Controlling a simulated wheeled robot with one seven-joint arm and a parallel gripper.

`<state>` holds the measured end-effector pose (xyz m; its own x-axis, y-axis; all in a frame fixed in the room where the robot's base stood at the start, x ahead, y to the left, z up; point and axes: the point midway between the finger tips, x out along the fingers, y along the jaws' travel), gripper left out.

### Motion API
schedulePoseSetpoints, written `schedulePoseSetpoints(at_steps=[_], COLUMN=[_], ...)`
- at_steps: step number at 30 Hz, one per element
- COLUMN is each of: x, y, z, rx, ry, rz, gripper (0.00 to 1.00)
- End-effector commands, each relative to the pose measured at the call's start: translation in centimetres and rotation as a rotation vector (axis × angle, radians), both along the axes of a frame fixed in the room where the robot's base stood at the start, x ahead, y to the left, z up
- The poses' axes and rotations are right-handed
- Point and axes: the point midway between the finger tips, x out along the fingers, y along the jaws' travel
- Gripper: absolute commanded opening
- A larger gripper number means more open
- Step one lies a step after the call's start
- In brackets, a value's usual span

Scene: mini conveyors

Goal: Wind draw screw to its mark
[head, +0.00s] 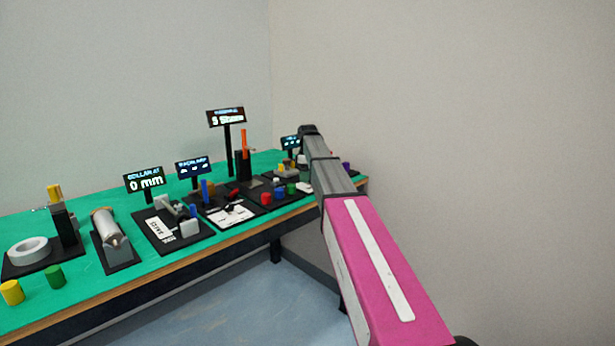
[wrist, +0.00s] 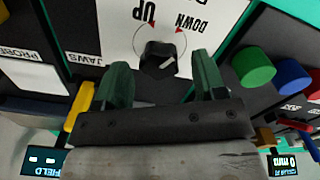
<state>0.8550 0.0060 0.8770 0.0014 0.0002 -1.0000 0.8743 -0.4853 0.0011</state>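A black knob (wrist: 160,57) with a pale pointer line sits on a white plate (wrist: 116,22) marked UP and DOWN with red marks. My gripper (wrist: 162,82) shows two dark green fingers spread apart, one to each side below the knob in the wrist view. Nothing is between them, and I cannot tell whether they touch the plate. I cannot tell which part is the draw screw. In the head view my arm reaches over the bench's right end and my gripper is hidden. A display (head: 145,182) reads 0 mm; a similar one (wrist: 283,164) is in the wrist view.
Green (wrist: 253,67) and blue (wrist: 290,76) pegs stand right of the knob, and a yellow part (wrist: 79,104) lies left. The green bench (head: 85,280) holds several stations, a white ring (head: 28,250) and a taller display (head: 226,116). Floor (head: 240,305) in front is clear.

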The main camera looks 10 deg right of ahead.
Motion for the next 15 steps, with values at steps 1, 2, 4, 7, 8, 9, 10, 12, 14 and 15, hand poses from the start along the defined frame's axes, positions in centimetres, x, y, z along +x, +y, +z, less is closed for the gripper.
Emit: schedulePoseSetpoints(at_steps=[1, 2, 4, 7, 8, 9, 10, 12, 14, 15], x=[0.0, 0.0, 0.0, 0.0, 0.0, 0.0, 0.0, 0.0, 0.0, 0.0], y=[0.0, 0.0, 0.0, 0.0, 0.0, 0.0, 0.0, 0.0, 0.0, 0.0], z=[0.0, 0.0, 0.0, 0.0, 0.1, 0.3, 0.6, 1.4, 2.3, 3.0], rx=[0.000, 0.000, 0.000, 0.000, 0.000, 0.000, 0.000, 0.000, 0.000, 0.000], ry=[0.000, 0.000, 0.001, 0.001, 0.001, 0.000, 0.000, -0.001, -0.001, -0.001], rz=[0.000, -0.001, -0.001, -0.001, -0.001, -0.001, -0.001, -0.001, -0.001, -0.001], gripper=[0.64, 0.64, 0.64, 0.64, 0.64, 0.64, 0.64, 0.64, 0.64, 0.64])
